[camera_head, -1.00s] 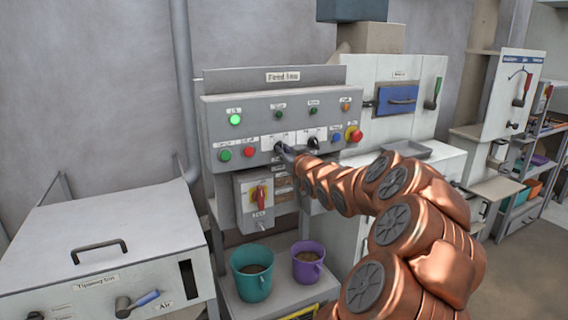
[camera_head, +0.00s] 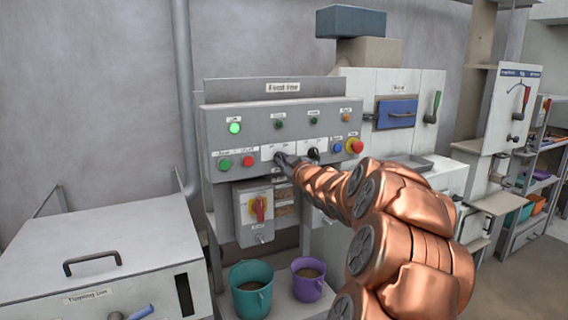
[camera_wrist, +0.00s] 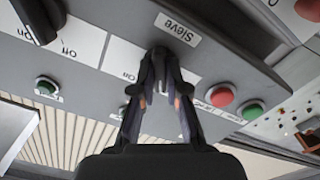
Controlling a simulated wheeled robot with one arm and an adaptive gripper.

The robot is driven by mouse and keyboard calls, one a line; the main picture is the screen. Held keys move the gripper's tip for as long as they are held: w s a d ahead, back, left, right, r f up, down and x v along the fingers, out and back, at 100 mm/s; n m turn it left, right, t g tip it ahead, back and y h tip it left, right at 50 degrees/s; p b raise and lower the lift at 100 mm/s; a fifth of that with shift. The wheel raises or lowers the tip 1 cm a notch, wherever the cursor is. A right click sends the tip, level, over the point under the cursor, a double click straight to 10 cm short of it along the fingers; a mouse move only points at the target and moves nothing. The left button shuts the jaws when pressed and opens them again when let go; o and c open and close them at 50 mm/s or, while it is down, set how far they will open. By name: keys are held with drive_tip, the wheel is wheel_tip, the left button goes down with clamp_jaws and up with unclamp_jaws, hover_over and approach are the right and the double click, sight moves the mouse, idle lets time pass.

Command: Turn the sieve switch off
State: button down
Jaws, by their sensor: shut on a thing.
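The sieve switch (camera_wrist: 162,84) is a selector knob on the grey control panel (camera_head: 222,118). In the wrist view the label "Sieve" (camera_wrist: 178,29) is beside it, and an "On" mark shows to the left. My gripper (camera_wrist: 161,65) is shut on the knob, with one finger on each side. The fingers hide most of the knob, so I cannot tell its setting. In the head view my gripper (camera_head: 284,158) reaches the white label strip from the right, and the knob is mostly hidden behind it.
A second black selector knob (camera_head: 313,153) is close to the right. A red button (camera_head: 248,161) and a green button (camera_head: 224,164) are to the left. A red emergency stop (camera_head: 354,146) is at the panel's right. A green lamp (camera_head: 234,128) glows above. Teal (camera_head: 251,288) and purple (camera_head: 308,279) buckets stand below.

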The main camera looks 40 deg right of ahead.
drive_tip(key=c, duration=1.2)
unclamp_jaws()
drive_tip(key=shift+s, duration=0.1)
drive_tip(key=shift+v, duration=5.9)
drive_tip(key=shift+a, duration=0.15)
